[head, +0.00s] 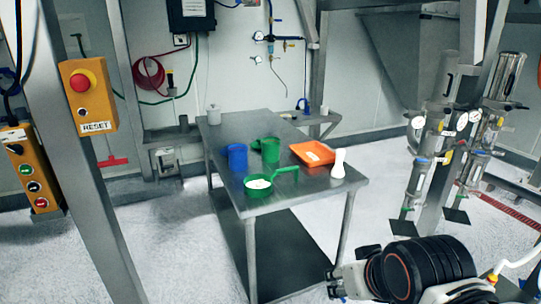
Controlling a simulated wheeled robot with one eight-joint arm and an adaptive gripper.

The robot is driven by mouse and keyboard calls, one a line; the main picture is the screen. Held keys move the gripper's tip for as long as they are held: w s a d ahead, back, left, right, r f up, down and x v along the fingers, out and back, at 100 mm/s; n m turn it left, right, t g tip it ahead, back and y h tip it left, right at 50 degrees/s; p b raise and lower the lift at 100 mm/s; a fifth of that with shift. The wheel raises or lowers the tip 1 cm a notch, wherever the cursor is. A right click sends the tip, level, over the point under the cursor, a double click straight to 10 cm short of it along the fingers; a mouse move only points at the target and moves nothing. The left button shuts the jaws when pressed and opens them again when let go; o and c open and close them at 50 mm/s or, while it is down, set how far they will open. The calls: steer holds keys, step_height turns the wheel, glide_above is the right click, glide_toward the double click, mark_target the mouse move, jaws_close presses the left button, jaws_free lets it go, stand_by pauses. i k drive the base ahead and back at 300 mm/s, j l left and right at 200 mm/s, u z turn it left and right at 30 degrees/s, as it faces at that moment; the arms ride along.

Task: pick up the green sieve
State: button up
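The green sieve (257,190) is a shallow round pan with a handle (286,170) that points right. It sits near the front left edge of the metal table (225,130), with something white inside it. My gripper (335,283) is at the bottom of the head view, low and to the right, in front of the table and well apart from the sieve. Its fingers are small and partly seen, so I cannot tell whether they are open.
Behind the sieve stand a blue jug (236,157) and a green jug (268,149). An orange tray (312,153) and a white bottle (338,164) are to its right. A steel post (80,170) rises at left.

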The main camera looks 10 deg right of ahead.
mark_target(256, 185)
steer(key=i+j, duration=0.15)
steer(key=i, duration=0.45)
steer(key=i+j+z, duration=0.1)
steer(key=i, duration=0.5)
